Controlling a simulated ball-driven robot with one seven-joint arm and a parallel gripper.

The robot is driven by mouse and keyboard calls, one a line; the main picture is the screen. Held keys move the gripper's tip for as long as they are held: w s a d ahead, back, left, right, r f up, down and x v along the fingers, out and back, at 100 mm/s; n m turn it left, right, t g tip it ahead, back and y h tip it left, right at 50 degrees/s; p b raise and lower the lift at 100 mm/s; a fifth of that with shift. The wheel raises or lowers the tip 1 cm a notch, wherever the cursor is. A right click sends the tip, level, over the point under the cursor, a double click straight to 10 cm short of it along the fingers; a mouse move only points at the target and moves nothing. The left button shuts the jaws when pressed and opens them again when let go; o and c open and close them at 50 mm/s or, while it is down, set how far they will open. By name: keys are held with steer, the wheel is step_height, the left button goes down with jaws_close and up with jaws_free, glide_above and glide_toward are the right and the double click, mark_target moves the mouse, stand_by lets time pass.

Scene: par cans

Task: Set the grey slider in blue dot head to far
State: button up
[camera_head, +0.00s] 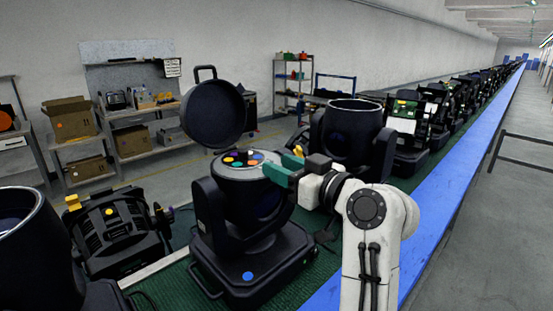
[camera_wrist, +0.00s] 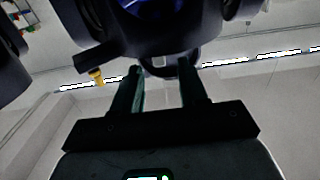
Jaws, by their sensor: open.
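The blue dot head (camera_head: 258,205) stands on the green belt, with a blue dot (camera_head: 247,276) on its base. Its round lid (camera_head: 213,115) stands open above it. Several coloured parts lie on its light top face (camera_head: 243,160). The grey slider is too small or hidden to make out. My gripper (camera_head: 277,172) is at the right edge of the top face in the head view; I cannot tell whether it touches. In the wrist view my gripper (camera_wrist: 161,70) has its two fingers apart, with a dark rounded body (camera_wrist: 165,30) beyond the tips.
Another black head (camera_head: 350,135) stands close behind my gripper. A head with yellow parts (camera_head: 118,228) lies at the left, and a dark can (camera_head: 25,245) stands at the near left. A blue rail (camera_head: 440,200) runs along the belt. Shelves with boxes (camera_head: 70,118) line the wall.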

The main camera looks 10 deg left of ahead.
steer(key=shift+x, duration=1.05)
jaws_close()
